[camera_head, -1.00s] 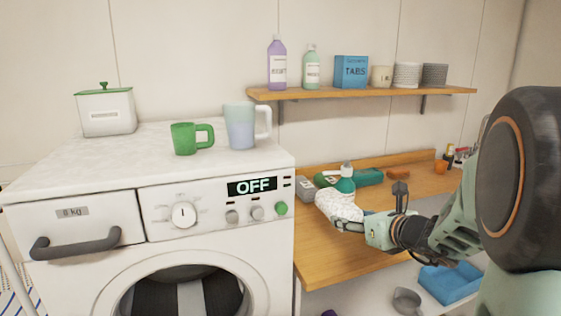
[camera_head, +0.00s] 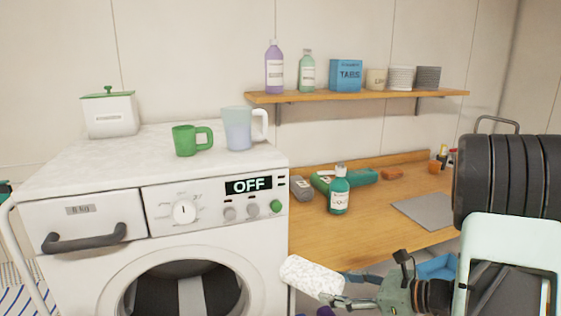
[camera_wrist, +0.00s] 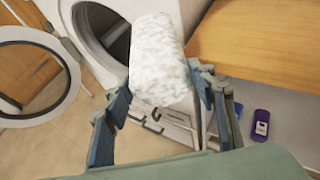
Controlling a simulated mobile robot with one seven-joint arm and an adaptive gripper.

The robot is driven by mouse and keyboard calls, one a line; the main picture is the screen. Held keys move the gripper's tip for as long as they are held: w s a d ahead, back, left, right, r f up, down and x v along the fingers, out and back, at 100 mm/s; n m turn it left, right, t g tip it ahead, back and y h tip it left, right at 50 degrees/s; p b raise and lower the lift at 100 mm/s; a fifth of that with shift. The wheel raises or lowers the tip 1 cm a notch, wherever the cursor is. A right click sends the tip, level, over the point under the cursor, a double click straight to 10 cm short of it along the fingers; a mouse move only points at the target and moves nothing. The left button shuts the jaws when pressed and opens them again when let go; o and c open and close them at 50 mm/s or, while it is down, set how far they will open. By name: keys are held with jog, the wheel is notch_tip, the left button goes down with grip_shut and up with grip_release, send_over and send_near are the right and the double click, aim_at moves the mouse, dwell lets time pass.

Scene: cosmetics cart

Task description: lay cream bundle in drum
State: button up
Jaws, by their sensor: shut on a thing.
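The cream bundle (camera_head: 312,277) is a white, speckled, rolled cloth. My gripper (camera_head: 345,289) is shut on it and holds it below the counter's front edge, just right of the washing machine. In the wrist view the bundle (camera_wrist: 160,55) sits between the two fingers of my gripper (camera_wrist: 163,100), its far end beside the drum opening. The drum (camera_head: 180,290) shows dark inside the round front opening, cut off by the lower picture edge. In the wrist view the drum (camera_wrist: 105,35) is at upper left, with the round door (camera_wrist: 62,110) swung open to the left.
The washing machine (camera_head: 85,221) carries a green mug (camera_head: 185,141), a pale blue mug (camera_head: 238,128) and a lidded white box (camera_head: 109,116). A teal bottle (camera_head: 339,192) stands on the wooden counter (camera_head: 380,225). A purple bottle (camera_wrist: 261,126) lies low at right.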

notch_tip(320, 180, up, 5)
jog(key=p, duration=0.7)
jog(key=shift+r+p, duration=0.1)
jog(key=shift+p, duration=0.25)
jog(key=r+p, duration=0.1)
jog(key=p, duration=0.2)
jog(key=shift+r+p, duration=0.25)
jog(key=shift+p, duration=0.1)
